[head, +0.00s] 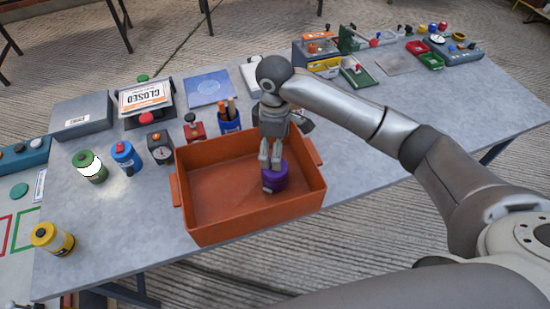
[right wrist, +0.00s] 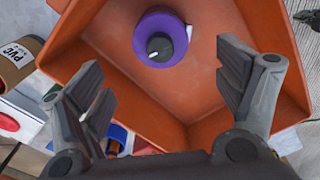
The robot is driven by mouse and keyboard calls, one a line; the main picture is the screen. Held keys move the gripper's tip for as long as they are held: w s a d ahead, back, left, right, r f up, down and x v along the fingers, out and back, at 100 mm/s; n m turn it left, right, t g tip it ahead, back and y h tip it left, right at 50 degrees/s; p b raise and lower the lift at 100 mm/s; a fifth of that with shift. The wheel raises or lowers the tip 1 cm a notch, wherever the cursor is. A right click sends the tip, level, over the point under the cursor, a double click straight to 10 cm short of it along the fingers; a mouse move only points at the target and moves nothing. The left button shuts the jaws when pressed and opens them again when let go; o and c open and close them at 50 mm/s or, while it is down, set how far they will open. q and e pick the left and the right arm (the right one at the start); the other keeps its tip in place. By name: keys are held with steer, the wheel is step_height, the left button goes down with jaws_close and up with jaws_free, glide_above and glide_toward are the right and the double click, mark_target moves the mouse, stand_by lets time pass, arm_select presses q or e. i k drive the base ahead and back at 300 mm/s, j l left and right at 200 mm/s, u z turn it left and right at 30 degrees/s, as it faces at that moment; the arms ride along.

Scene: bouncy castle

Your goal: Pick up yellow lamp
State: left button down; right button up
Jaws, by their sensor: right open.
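The yellow lamp (head: 52,238), a short yellow cylinder with a dark band, stands at the table's left front corner in the head view. My right gripper (head: 270,163) is far to its right, pointing down over the right part of an orange bin (head: 222,228). It is open and empty. A purple lamp (head: 275,178) with a dark knob sits in the bin just below the fingers. In the right wrist view, the purple lamp (right wrist: 160,38) lies beyond the spread fingers (right wrist: 162,85), apart from them. The yellow lamp is not in the right wrist view. My left gripper is not in view.
A green lamp (head: 91,167) and a blue lamp (head: 126,157) stand behind the yellow one. A dark timer box (head: 159,147), a red device (head: 194,127) and a blue pen cup (head: 230,122) stand behind the bin. Table between yellow lamp and bin is clear.

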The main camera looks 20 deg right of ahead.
mark_target(57, 242)
steer(key=u, duration=1.45)
steer(key=i+j+z, duration=0.15)
steer(key=j, duration=0.25)
steer(key=i+j+z, duration=0.2)
steer(key=j, duration=0.2)
steer(key=i+j+z, duration=0.15)
steer(key=j, duration=0.25)
steer(key=j+z, duration=0.2)
steer(key=j, duration=0.2)
steer(key=i+j+z, duration=0.15)
steer(key=j, duration=0.35)
